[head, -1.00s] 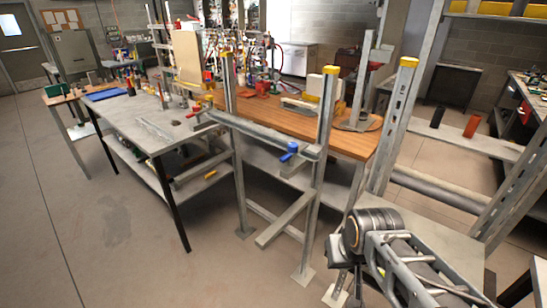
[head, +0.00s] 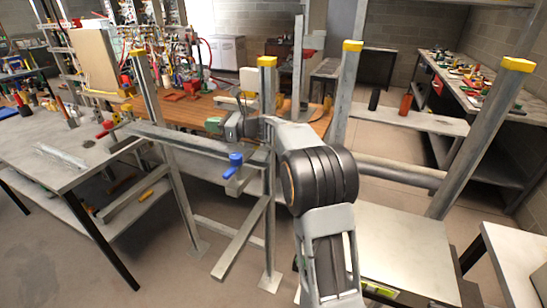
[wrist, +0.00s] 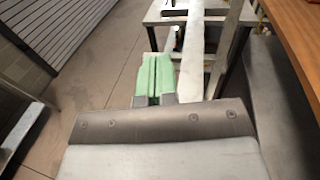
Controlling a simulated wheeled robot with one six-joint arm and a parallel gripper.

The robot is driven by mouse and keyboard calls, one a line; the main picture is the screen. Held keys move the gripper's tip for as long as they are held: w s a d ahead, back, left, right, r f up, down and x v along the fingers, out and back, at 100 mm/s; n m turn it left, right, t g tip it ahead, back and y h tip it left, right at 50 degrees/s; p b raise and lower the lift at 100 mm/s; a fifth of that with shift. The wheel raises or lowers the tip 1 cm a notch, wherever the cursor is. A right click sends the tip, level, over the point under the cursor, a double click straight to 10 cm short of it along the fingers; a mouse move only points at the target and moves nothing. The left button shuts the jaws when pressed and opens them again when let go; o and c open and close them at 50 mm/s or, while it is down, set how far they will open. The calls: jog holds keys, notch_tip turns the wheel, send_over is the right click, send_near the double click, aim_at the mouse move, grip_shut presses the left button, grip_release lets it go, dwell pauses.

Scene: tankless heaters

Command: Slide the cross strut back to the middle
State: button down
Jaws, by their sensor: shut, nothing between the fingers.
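The cross strut (head: 190,143) looks like the long grey metal bar that runs between two upright posts with yellow caps, the left post (head: 158,110) and the right post (head: 267,95). A blue handle (head: 235,159) sits near its right end and a red handle (head: 104,131) near its left end. My gripper (head: 213,124) has green fingertips and appears above the bar in the head view; contact cannot be told. In the wrist view my gripper (wrist: 153,76) is shut with nothing between its fingers. A pale bar (wrist: 216,55) runs away beside it, possibly the strut.
A wooden bench (head: 180,103) with tubing and tools stands behind the frame. A grey metal table (head: 48,150) is at the left. A lower bar (head: 240,240) juts forward below the strut. More capped posts (head: 345,90) stand at the right. Floor is open in front.

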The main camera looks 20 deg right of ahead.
jog(key=shift+w+d+m+t, duration=0.1)
jog(key=shift+d+m+t, duration=0.2)
jog(key=shift+d, duration=0.5)
jog(key=p+v, duration=0.2)
jog(key=v, duration=1.8)
notch_tip(320, 180, down, 10)
jog(key=a, duration=0.1)
jog(key=shift+w, duration=0.4)
jog(key=shift+a, duration=0.15)
jog(key=shift+p+x, duration=0.35)
jog(key=shift+x, duration=0.4)
